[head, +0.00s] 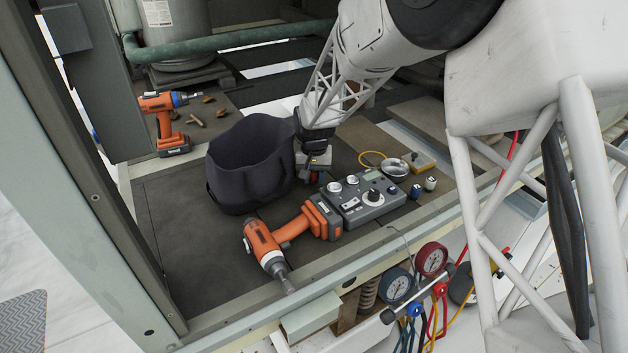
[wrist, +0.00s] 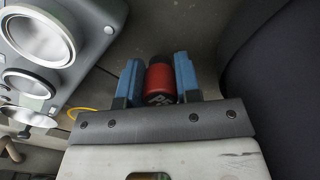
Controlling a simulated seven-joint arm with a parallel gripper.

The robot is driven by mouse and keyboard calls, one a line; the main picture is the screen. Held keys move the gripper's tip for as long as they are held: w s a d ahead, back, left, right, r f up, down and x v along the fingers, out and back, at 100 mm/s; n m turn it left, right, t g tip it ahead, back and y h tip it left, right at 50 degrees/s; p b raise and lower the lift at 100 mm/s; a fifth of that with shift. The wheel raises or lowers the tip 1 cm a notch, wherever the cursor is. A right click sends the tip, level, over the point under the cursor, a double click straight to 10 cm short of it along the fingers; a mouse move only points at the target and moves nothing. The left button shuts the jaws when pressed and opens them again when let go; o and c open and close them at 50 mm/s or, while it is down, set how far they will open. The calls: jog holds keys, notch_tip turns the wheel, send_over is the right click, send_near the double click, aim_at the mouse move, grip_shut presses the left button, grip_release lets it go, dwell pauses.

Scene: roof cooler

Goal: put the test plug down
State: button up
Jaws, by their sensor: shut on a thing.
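My gripper (head: 314,176) is low between the dark fabric bag and the grey control box. In the wrist view its two blue fingers (wrist: 158,80) are shut on the red test plug (wrist: 160,82), one finger on each side. The plug is a short red cylinder with a dark end and white marking. In the head view only a little red shows at the fingers, and the rest is hidden by my gripper. I cannot tell whether the plug touches the surface below.
The dark bag (head: 245,165) stands close on the left. The control box (head: 362,198) with knobs is close on the right. An orange drill (head: 290,234) lies in front; another drill (head: 165,122) stands at back left. Gauges (head: 416,272) hang at the front edge. Bare floor (head: 175,220) lies left.

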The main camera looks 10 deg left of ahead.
jog(key=shift+f, duration=0.8)
jog(key=shift+f, duration=0.1)
jog(key=o, duration=0.9)
notch_tip(320, 180, up, 12)
jog(key=shift+r, duration=0.1)
dwell(0.5)
dwell(0.3)
